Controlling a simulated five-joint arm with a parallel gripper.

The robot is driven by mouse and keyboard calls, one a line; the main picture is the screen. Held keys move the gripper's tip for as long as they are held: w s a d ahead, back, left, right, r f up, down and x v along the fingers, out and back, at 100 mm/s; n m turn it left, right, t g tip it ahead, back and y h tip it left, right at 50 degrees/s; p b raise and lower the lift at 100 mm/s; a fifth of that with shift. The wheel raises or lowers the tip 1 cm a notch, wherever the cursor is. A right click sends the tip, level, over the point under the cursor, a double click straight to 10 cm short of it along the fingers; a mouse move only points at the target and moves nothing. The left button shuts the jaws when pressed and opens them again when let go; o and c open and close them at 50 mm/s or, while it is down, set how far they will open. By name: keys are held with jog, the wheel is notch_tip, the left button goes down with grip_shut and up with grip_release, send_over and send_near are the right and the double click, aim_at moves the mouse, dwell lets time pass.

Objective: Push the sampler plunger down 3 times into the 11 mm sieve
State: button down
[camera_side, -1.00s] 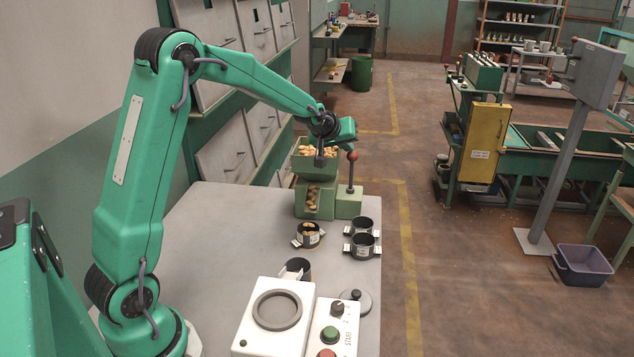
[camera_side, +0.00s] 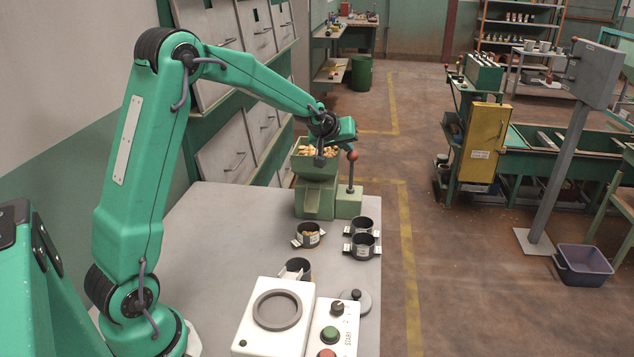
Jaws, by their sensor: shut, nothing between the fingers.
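The sampler (camera_side: 318,200) is a green box with a hopper (camera_side: 316,165) of brown nuts on top. Its front chute shows no nuts. The plunger (camera_side: 351,180) stands at its right, a thin upright rod with a red knob (camera_side: 352,155). My gripper (camera_side: 347,138) is shut and empty, just above the knob; its fingertips are small and partly hidden, so I cannot tell whether they touch it. A black sieve (camera_side: 309,229) with side tabs stands in front of the sampler with a few nuts inside. Its label is too small to read.
Two more black sieves (camera_side: 363,240) stand at the table's right edge, and another dark cup (camera_side: 297,266) sits behind a white machine with a ring (camera_side: 277,310). A button box (camera_side: 332,325) and a round lid (camera_side: 357,300) are nearby. The left of the table (camera_side: 225,240) is clear.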

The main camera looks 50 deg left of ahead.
jog(key=w+a+r+v, duration=0.1)
jog(key=v, duration=1.1)
jog(key=shift+s+a+r, duration=0.2)
jog(key=shift+a+r, duration=0.05)
jog(key=shift+r, duration=0.4)
dwell(0.6)
jog(key=w+r+m+g, duration=0.2)
jog(key=r+m, duration=0.1)
jog(key=m, duration=0.8)
jog(key=w+d+r+m+g+h, duration=0.1)
jog(key=w+r+m+g, duration=0.1)
jog(key=m, duration=1)
jog(key=shift+r+g+h, duration=0.3)
jog(key=shift+r+g, duration=0.3)
jog(key=shift+g, duration=0.1)
